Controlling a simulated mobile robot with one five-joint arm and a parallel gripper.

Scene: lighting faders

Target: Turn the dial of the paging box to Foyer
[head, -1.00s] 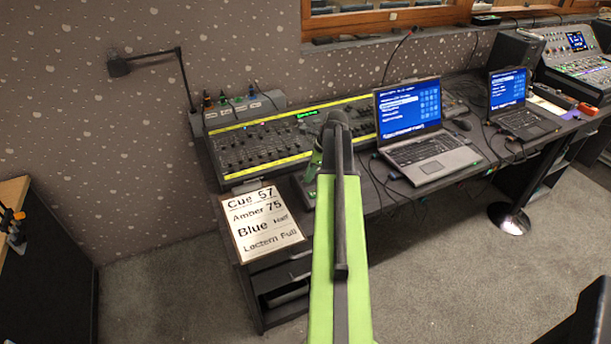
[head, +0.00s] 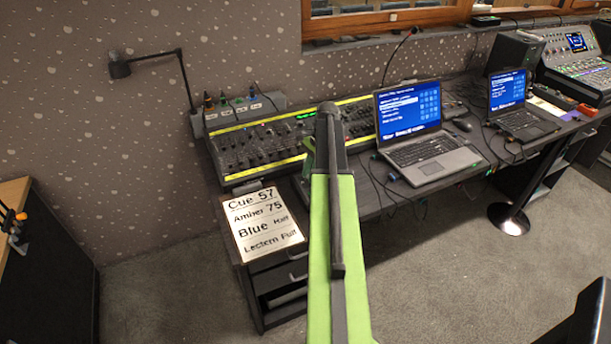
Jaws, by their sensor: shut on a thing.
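My green arm (head: 333,240) reaches forward over the desk and hides its own end, so my gripper and whatever lies between its fingers cannot be seen. A small part of a dark box (head: 303,188) shows at the desk's front edge, just left of the arm. I cannot tell if it is the paging box. No dial and no Foyer mark can be made out.
A fader console (head: 255,148) with yellow edges lies behind the arm. A grey box (head: 240,112) with coloured levers stands at its back left. A cue sheet (head: 262,224) lies at the desk's left end. An open laptop (head: 432,155) stands right of the arm.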

